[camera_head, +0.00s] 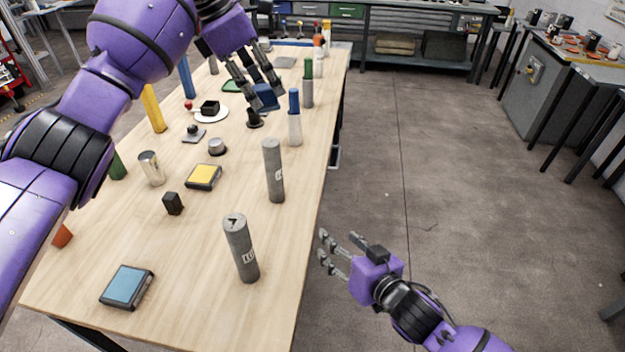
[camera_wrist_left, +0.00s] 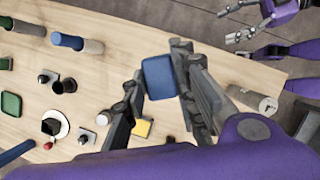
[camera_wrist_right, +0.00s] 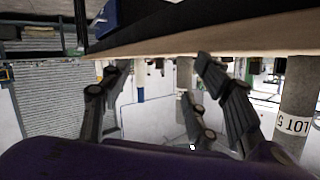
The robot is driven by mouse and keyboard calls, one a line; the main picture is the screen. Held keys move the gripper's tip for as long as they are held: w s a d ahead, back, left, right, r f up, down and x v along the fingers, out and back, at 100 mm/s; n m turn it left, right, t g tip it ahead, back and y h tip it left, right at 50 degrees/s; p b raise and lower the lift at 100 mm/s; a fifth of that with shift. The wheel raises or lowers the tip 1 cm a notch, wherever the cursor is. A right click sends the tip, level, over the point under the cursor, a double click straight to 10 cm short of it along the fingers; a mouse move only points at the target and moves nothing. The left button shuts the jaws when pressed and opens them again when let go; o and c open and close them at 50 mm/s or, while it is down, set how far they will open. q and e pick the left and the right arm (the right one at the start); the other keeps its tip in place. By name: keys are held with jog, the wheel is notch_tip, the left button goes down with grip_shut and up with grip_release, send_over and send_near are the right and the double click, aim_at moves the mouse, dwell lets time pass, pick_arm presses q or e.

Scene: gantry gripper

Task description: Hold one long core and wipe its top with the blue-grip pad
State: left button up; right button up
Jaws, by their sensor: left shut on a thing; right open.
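Two long grey cores stand upright on the table: the near core (camera_head: 241,250) and a farther core (camera_head: 273,172). A labelled grey core (camera_wrist_right: 296,125) shows at the right of the right wrist view. My left gripper (camera_head: 262,88) is shut on the blue-grip pad (camera_wrist_left: 158,77), which sits between its fingertips; the pad's blue top (camera_head: 265,97) shows in the head view. The pad's underside is hidden. My right gripper (camera_head: 335,255) is open and empty, just off the table's right edge, to the right of the near core and apart from it.
The wooden table (camera_head: 190,320) also holds a light-blue pad box (camera_head: 127,286), a yellow pad box (camera_head: 203,176), a metal cup (camera_head: 151,168), a black block (camera_head: 172,203) and a blue-topped cylinder (camera_head: 295,118). The floor to the right is clear.

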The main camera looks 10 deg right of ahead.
aim_at(280, 165)
jog(key=w+a+r+n+y, duration=0.1)
jog(key=w+a, duration=0.1)
jog(key=w+a+r+n+y, duration=0.1)
jog(key=w+r+n+y, duration=0.1)
jog(key=w+a+r+n+y, duration=0.1)
jog(key=w+a+y, duration=0.1)
jog(key=w, duration=0.1)
jog(key=shift+a+r+n, duration=0.3)
jog(key=shift+r+n, duration=0.05)
jog(key=shift+n, duration=0.05)
jog(key=w+r+n+g+y, duration=0.1)
jog(key=w+r+n+y, duration=0.2)
jog(key=w+r+y, duration=0.15)
jog(key=shift+h, duration=0.45)
jog(key=x, duration=1.1)
jog(key=shift+w+a+r, duration=0.1)
jog(key=shift+w+r, duration=0.05)
jog(key=shift+w, duration=0.2)
jog(key=shift+c, duration=0.4)
grip_shut()
